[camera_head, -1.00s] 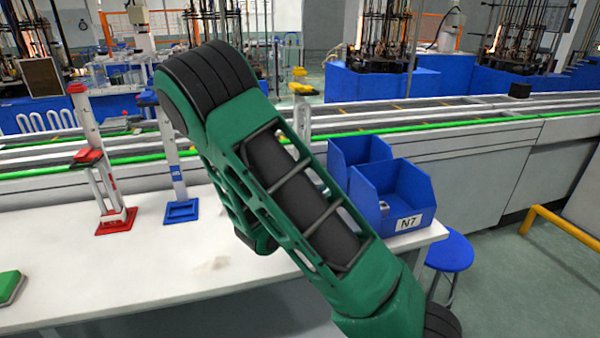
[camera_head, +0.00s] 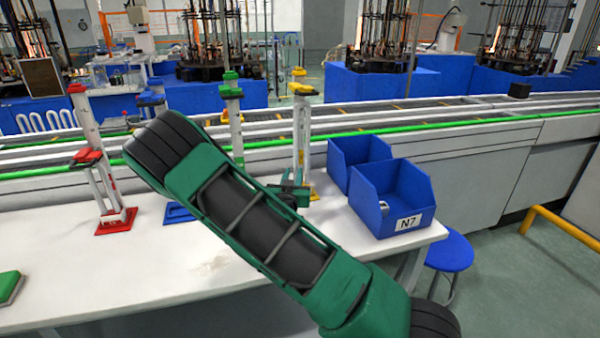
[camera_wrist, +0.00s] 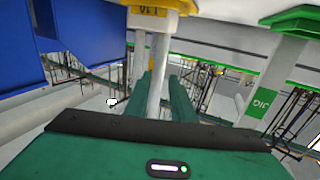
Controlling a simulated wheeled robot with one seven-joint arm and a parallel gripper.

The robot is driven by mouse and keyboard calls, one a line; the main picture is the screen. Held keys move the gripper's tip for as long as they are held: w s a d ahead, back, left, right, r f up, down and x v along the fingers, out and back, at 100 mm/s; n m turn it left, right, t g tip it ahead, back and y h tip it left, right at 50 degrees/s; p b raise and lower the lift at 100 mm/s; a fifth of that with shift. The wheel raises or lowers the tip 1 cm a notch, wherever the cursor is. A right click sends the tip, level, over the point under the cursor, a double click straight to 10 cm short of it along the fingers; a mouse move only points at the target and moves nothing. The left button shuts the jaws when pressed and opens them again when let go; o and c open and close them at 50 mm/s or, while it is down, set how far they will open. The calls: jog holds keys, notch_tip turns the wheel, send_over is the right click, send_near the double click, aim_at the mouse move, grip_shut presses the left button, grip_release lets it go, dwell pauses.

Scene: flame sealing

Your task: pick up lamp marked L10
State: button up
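The yellow-trimmed lamp (camera_head: 301,130) stands upright at the back of the white table, its lower part partly hidden by my gripper. In the wrist view its white post (camera_wrist: 158,72) rises between my fingers, and its yellow tag (camera_wrist: 150,12) seems to read L10, upside down. My gripper (camera_wrist: 164,82) is open, with one green finger on each side of the post; I see no clear grip. In the head view my gripper (camera_head: 294,190) is low beside this lamp, partly behind my arm.
A green-trimmed lamp (camera_head: 234,120) stands left of it, also close in the wrist view (camera_wrist: 270,85). A red lamp (camera_head: 92,158) and a mostly hidden blue lamp (camera_head: 180,213) are farther left. Blue bins, one marked N7 (camera_head: 395,205), stand right.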

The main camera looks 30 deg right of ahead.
aim_at(295, 168)
jog(key=shift+x, duration=2.55)
jog(key=shift+s+d+f, duration=0.1)
jog(key=shift+d+f, duration=0.05)
grip_shut()
jog(key=shift+r, duration=0.2)
